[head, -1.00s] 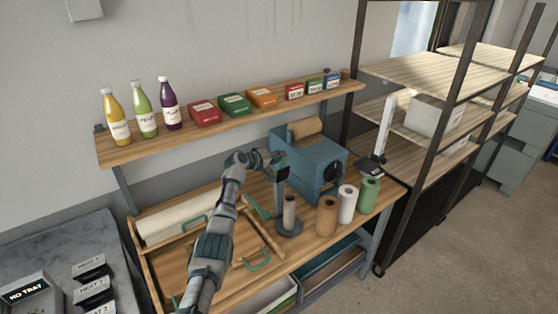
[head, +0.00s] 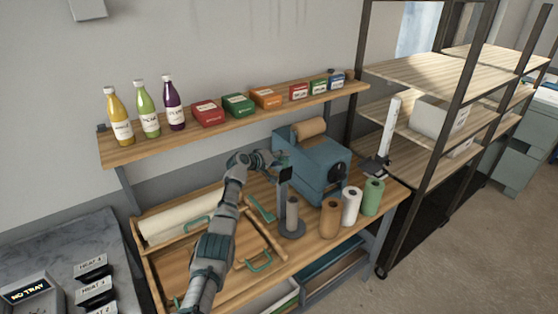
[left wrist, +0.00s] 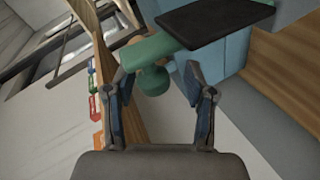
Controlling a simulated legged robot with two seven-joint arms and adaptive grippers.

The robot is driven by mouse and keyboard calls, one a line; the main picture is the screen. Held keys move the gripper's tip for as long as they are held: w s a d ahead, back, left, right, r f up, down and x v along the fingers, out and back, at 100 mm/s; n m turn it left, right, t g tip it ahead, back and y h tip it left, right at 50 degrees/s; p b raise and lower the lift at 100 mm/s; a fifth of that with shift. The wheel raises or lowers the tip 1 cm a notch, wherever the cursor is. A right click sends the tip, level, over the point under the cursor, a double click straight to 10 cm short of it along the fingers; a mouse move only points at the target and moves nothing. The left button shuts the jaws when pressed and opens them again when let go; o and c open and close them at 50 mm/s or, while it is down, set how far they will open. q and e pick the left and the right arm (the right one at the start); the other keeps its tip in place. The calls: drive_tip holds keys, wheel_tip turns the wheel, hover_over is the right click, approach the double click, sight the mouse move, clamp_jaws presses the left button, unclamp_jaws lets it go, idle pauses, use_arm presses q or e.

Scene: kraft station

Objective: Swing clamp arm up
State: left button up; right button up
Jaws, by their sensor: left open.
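My left gripper (head: 272,160) reaches over the workbench, beside the blue machine. In the left wrist view its two fingers (left wrist: 160,76) are open and spread apart. A green arm with a round knob (left wrist: 153,80) shows between and just beyond the fingertips; I take it for the clamp arm. A flat black piece (left wrist: 222,18) lies across its end. I cannot tell whether a finger touches the arm. In the head view a post with a dark top (head: 286,174) stands by the gripper, beside a small roll on a round base (head: 291,228). My right gripper is not in view.
The blue machine (head: 318,172) carries a brown roll. Brown (head: 330,218), white (head: 351,206) and green (head: 372,196) rolls stand at the bench's right. A shelf (head: 220,128) with bottles and boxes runs above. A tray with green handles (head: 258,262) lies in front.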

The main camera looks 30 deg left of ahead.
use_arm(q)
drive_tip(key=shift+s+r, duration=0.2)
drive_tip(key=shift+s, duration=0.15)
drive_tip(key=v, duration=1.1)
drive_tip(key=shift+f, duration=0.2)
drive_tip(key=shift+r, duration=0.1)
drive_tip(key=shift+a, duration=0.1)
